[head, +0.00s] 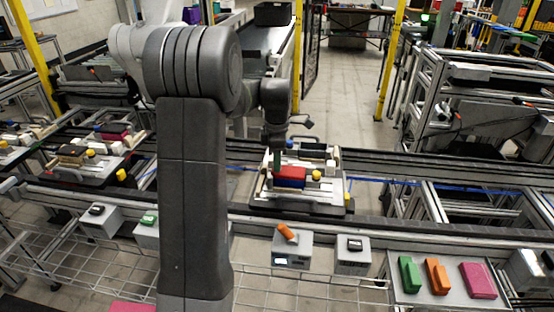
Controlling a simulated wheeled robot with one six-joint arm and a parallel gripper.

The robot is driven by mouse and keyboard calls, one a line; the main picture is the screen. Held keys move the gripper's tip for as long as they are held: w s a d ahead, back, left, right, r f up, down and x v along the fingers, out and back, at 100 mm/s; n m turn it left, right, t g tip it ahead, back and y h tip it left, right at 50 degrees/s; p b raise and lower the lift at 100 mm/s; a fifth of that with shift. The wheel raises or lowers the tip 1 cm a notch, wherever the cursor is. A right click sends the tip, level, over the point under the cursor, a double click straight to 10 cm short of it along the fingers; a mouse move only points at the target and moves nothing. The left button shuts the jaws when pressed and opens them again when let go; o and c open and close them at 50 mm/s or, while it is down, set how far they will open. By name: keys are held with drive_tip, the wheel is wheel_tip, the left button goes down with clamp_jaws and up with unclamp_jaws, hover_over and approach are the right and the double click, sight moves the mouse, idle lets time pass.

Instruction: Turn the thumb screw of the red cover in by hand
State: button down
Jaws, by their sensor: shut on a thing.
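The red cover (292,174) lies on a fixture pallet (257,200) on the conveyor, with a blue part (289,185) beneath it. My gripper (277,167) points down at the left end of the red cover. It is shut on the thumb screw there. The screw itself is too small and hidden by the fingers to make out, so how far in it sits cannot be told.
A yellow knob (316,175) stands right of the red cover, and a dark block (313,150) lies behind it. Another loaded pallet (92,176) is at left. Grey boxes (353,265) and a shelf with coloured parts (408,274) stand in front.

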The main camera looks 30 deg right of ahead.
drive_tip(key=m+p, duration=0.1)
drive_tip(key=m, duration=0.3)
drive_tip(key=shift+r, duration=0.1)
drive_tip(key=m+p, duration=0.1)
drive_tip(key=m, duration=0.3)
drive_tip(key=shift+m, duration=0.4)
drive_tip(key=m, duration=0.4)
drive_tip(key=shift+m, duration=0.3)
drive_tip(key=m, duration=0.4)
drive_tip(key=shift+p, duration=0.4)
drive_tip(key=m, duration=0.9)
drive_tip(key=shift+m, duration=0.3)
drive_tip(key=m, duration=0.4)
drive_tip(key=shift+p, duration=0.3)
drive_tip(key=shift+m, duration=2.1)
